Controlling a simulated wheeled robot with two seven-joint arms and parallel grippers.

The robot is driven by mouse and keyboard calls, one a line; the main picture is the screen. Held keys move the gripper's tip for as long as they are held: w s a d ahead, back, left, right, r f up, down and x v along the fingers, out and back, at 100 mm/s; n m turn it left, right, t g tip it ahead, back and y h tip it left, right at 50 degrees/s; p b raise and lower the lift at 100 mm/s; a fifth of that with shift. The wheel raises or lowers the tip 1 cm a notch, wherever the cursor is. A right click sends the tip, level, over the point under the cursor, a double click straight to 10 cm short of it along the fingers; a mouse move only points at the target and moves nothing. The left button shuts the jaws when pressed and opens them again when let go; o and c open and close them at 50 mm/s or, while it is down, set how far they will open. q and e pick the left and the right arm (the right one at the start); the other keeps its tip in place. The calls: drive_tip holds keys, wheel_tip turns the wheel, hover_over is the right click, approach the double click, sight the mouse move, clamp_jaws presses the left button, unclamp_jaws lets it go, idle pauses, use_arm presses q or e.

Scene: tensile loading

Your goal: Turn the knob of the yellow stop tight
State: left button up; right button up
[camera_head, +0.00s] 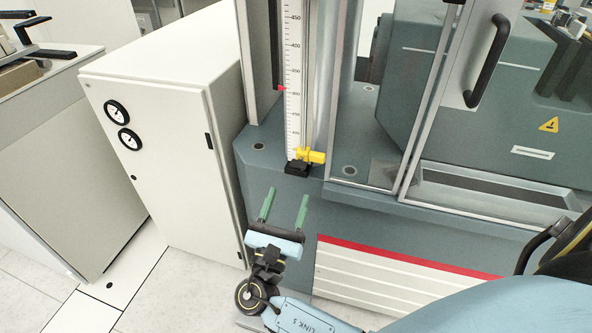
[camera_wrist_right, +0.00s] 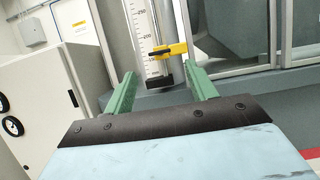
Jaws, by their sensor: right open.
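The yellow stop (camera_head: 311,156) sits low on the white vertical scale (camera_head: 292,85), just above a black block (camera_head: 298,168) at the scale's foot. In the right wrist view the yellow stop (camera_wrist_right: 168,50) lies ahead, between the lines of the two fingers, with its knob end (camera_wrist_right: 181,48) to the right. My right gripper (camera_head: 285,205) has two green fingers spread apart, with nothing between them. It is below and in front of the stop, apart from it. The right wrist view also shows the open fingers (camera_wrist_right: 162,92). My left gripper is not in view.
A white cabinet (camera_head: 175,130) with two gauges stands left of the machine. The teal machine base (camera_head: 270,160) and a framed glass door with a black handle (camera_head: 487,60) are at right. A red-edged white panel (camera_head: 400,280) is below. Open space lies around the gripper.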

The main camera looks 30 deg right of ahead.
sight(299, 163)
drive_tip(key=x, duration=0.8)
drive_tip(key=shift+f, duration=0.1)
drive_tip(key=shift+c, duration=0.3)
drive_tip(key=c, duration=0.9)
